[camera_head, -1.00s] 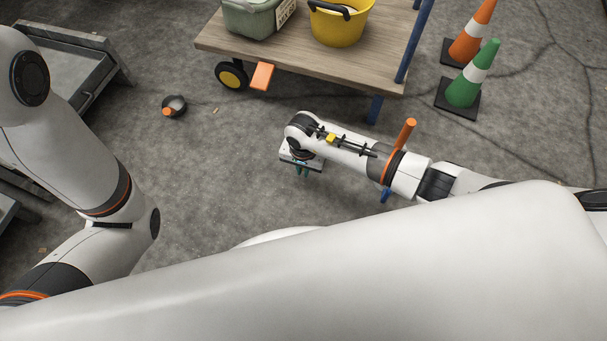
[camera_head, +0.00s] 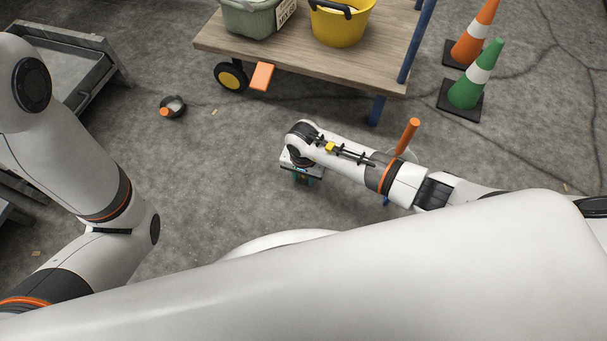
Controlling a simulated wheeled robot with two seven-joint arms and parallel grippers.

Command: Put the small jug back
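I cannot pick out a small jug with certainty. A small dark round vessel-like thing (camera_head: 174,105) with a pale inside and an orange part lies on the floor left of the cart; it is too small to identify. My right gripper (camera_head: 303,178) points down over the bare floor in front of the cart, to the right of that thing. Its wrist hides most of the fingers, so its opening and any held thing are unclear. My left arm comes in at the left, but its gripper is out of view.
A wooden-topped cart (camera_head: 310,64) carries a grey-green bin (camera_head: 252,20) and a yellow bucket (camera_head: 338,28). A green cone (camera_head: 468,88) and an orange cone (camera_head: 470,45) stand right of it. A grey metal tray (camera_head: 75,75) is at far left. An orange upright rod (camera_head: 407,135) shows behind my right arm.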

